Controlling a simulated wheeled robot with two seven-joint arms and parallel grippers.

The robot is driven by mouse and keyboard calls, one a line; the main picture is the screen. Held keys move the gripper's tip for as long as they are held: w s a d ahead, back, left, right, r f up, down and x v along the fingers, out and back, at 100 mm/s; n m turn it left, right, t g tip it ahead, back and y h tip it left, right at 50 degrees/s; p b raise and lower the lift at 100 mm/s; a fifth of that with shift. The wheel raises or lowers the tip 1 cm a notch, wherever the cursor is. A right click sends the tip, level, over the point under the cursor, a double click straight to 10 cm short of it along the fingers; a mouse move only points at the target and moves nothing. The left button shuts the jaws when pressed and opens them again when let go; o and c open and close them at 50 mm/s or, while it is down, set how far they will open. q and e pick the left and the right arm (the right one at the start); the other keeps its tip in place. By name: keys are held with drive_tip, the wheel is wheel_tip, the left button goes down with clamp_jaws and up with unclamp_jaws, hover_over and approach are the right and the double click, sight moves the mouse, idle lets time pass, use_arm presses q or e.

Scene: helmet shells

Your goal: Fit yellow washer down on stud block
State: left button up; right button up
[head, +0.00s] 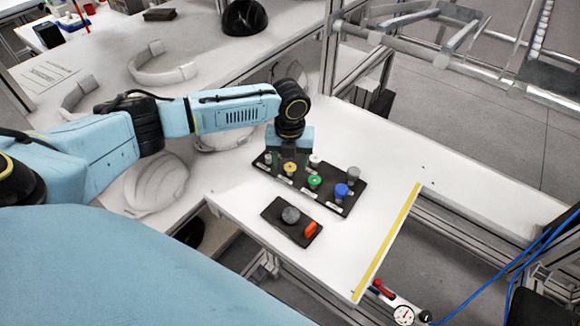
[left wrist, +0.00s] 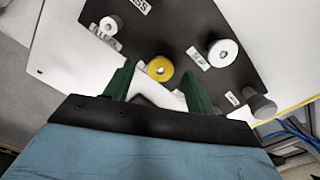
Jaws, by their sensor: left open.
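The yellow washer (head: 290,168) is a flat ring on a stud of the long black labelled block (head: 330,204). In the left wrist view the yellow washer (left wrist: 152,74) shows a pale centre. My left gripper (head: 290,158) is open and points down at the block. In the left wrist view, its green fingertips (left wrist: 158,70) lie to either side of the washer, apart from it as far as I can see. I cannot tell how high the fingertips are above it. My right gripper is not in view.
Green (head: 315,181), blue (head: 341,189) and grey (head: 352,174) pieces stand on the same block. A smaller black plate (head: 273,222) in front bears a grey knob (head: 291,214) and an orange-red piece (head: 310,229). The white table is clear to the right, toward a yellow edge strip (head: 390,240).

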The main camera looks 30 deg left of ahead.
use_arm(q)
drive_tip(key=shift+f, duration=0.25)
idle(0.3)
drive_tip(key=c, duration=1.1)
